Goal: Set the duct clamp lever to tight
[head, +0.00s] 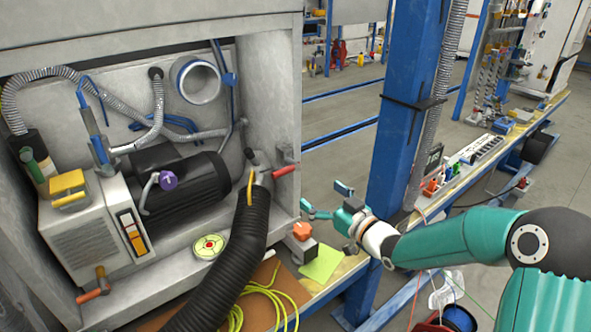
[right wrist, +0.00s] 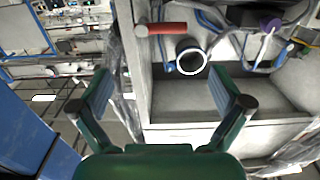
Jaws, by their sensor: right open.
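A black corrugated duct (head: 240,240) rises to a grey fitting in the cabinet's right side. A red-handled lever (head: 286,170) sticks out to the right beside the duct's upper end, and a thin yellow lever (head: 250,188) stands against that end. I cannot tell for certain which is the clamp lever. The red handle also shows in the right wrist view (right wrist: 168,29), lying roughly level. My right gripper (head: 325,202) is open and empty, right of the red handle and apart from it. In the right wrist view the open fingers (right wrist: 162,104) face the cabinet, below the red handle. My left gripper is out of view.
The cabinet's right wall (head: 275,90) stands close to the red lever. A blue post (head: 405,110) rises behind my right gripper. A red-topped block (head: 302,240) and a green-yellow sheet (head: 322,264) lie below the gripper. An orange-handled valve (head: 92,292) is at lower left.

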